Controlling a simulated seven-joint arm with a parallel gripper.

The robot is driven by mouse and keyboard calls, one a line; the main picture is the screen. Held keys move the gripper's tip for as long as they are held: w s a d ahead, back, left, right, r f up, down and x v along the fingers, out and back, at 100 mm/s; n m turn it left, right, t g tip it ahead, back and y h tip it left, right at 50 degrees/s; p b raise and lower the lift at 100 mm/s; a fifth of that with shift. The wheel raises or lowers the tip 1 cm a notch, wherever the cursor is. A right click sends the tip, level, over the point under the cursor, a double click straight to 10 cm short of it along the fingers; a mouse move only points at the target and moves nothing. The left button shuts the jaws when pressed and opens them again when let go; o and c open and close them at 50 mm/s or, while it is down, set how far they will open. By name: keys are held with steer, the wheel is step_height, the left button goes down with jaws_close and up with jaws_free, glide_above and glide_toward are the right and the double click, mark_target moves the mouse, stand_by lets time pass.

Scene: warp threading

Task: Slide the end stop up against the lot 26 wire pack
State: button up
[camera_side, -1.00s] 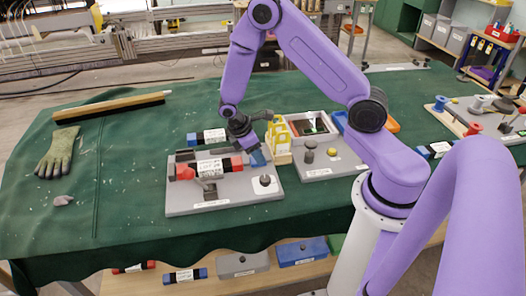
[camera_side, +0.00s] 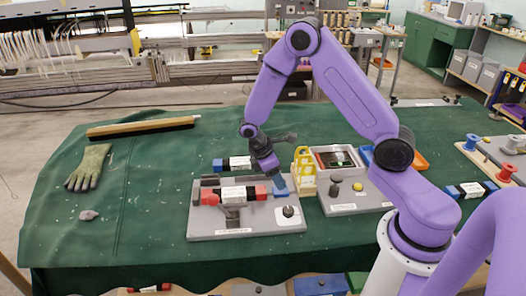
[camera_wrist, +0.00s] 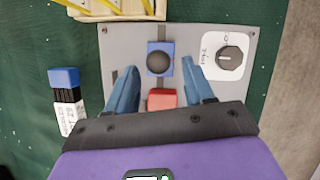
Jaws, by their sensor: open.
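A wire pack with red ends, a dark body and a white label (camera_side: 236,193) lies in the grey fixture board (camera_side: 215,225). Its lot number is too small to read. The end stop, a blue block with a round black knob (camera_wrist: 159,61), sits in the board's slot at the pack's right end in the side view. In the wrist view a small gap separates it from the pack's red end (camera_wrist: 162,98). My gripper (camera_wrist: 157,66) is open, with its blue fingers on either side of the end stop and apart from it. In the side view my gripper (camera_side: 276,178) is over the board's right part.
A dial on a white plate (camera_wrist: 229,59) stands beside the end stop. A blue-ended pack (camera_side: 234,163) lies behind the board. A yellow rack (camera_side: 304,172) and a second grey panel (camera_side: 350,200) stand to the right.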

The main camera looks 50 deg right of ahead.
steer(key=v, duration=1.4)
steer(key=shift+o, duration=0.3)
steer(key=s+d+r+m+t+y, duration=0.1)
steer(key=s+d+m+t+y, duration=0.15)
steer(key=d+m, duration=0.35)
steer(key=s+d+r+m+t+y, duration=0.1)
steer(key=s+d+r+m+y, duration=0.1)
steer(key=d+m+y, duration=0.35)
steer(key=a+f, duration=0.1)
steer(key=f, duration=0.4)
steer(key=a+f+m+h, duration=0.1)
steer(key=a+f, duration=0.1)
steer(key=f, duration=0.4)
steer(key=a+f+m+h, duration=0.1)
steer(key=a+f, duration=0.1)
steer(key=f, duration=0.4)
steer(key=shift+w+f+g, duration=0.2)
steer(key=shift+g, duration=0.05)
steer(key=shift+a, duration=0.1)
jaws_close()
